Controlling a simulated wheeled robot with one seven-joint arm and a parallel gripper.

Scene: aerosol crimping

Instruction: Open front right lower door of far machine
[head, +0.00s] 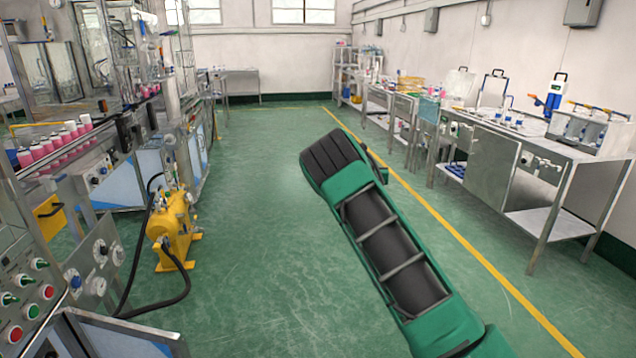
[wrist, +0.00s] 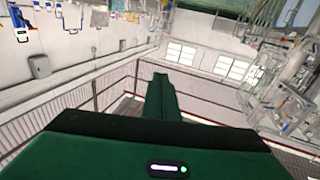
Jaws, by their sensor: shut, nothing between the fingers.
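The machine line with glass guards (head: 95,45) stands along the left side in the head view, running toward the back. I cannot tell for sure which part is the far machine, and its front right lower door cannot be picked out. Blue and white lower panels (head: 150,180) show on the line's aisle side. My gripper (wrist: 161,80) shows in the wrist view as a narrow green finger shape, shut and empty. It is in free air, apart from the machines. In the head view my green arm reaches over the aisle floor.
A yellow pump (head: 172,228) with black hoses (head: 125,290) stands on the floor beside the line. A button panel (head: 25,295) is at the near left. Steel benches (head: 510,165) line the right wall. The green aisle floor (head: 250,170) is clear toward the back.

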